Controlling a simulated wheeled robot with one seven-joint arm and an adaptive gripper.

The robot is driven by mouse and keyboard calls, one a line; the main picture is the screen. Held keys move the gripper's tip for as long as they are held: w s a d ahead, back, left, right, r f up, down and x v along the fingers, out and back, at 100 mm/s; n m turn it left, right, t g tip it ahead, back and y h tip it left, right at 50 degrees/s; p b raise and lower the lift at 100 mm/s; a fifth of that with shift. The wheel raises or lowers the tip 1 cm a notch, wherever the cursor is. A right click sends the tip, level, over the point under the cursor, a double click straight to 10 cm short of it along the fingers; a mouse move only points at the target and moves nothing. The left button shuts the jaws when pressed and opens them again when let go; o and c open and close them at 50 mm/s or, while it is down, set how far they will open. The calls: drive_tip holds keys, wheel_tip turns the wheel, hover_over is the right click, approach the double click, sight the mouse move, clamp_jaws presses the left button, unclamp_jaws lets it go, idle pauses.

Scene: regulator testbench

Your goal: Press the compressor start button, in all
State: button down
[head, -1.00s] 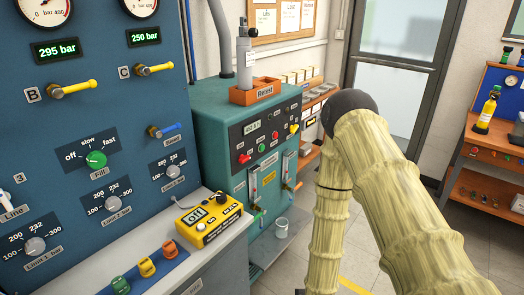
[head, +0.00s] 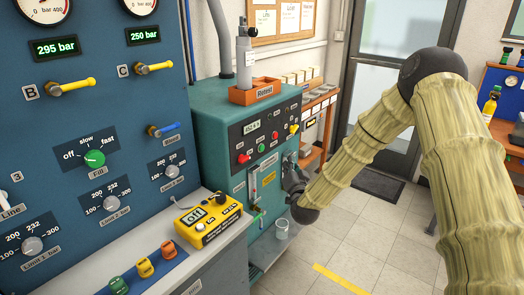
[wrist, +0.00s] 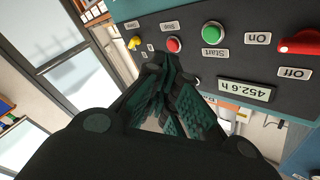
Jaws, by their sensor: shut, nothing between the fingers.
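The compressor is the teal cabinet (head: 222,105) with a dark control panel on its front. In the wrist view, where the panel appears upside down, the green button labelled Start (wrist: 213,33) sits between a red button (wrist: 173,44) and the red On/Off switch (wrist: 300,43). In the head view the green button (head: 261,147) is small. My gripper (wrist: 157,70) is shut and empty, its tips below the panel's button row in the wrist view, nearest the red button. In the head view my gripper (head: 292,178) is at the cabinet's front right, partly hiding the lower fittings.
A yellow knob (wrist: 134,42) and an hours display (wrist: 246,91) are on the same panel. An orange Retest tray (head: 256,93) with a grey cylinder stands on the cabinet. A clear cup (head: 281,228) is below my gripper. A blue gauge panel (head: 90,130) stands left; the floor at right is open.

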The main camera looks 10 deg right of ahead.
sight(262, 148)
drive_tip(key=shift+w+d+r+t, duration=0.15)
drive_tip(key=shift+w+d+r, duration=0.1)
drive_tip(key=shift+r, duration=0.3)
drive_tip(key=shift+w+d+r+t, duration=0.15)
drive_tip(key=shift+d+r, duration=0.05)
drive_tip(key=shift+r, duration=0.3)
drive_tip(key=w+a+b, duration=0.1)
drive_tip(key=w+a, duration=0.4)
drive_tip(key=w, duration=0.2)
drive_tip(key=shift+a, duration=0.25)
drive_tip(key=shift+w+a+b, duration=0.1)
drive_tip(key=shift+b, duration=0.2)
idle(0.9)
drive_tip(key=shift+w+a, duration=0.15)
drive_tip(key=shift+w, duration=0.1)
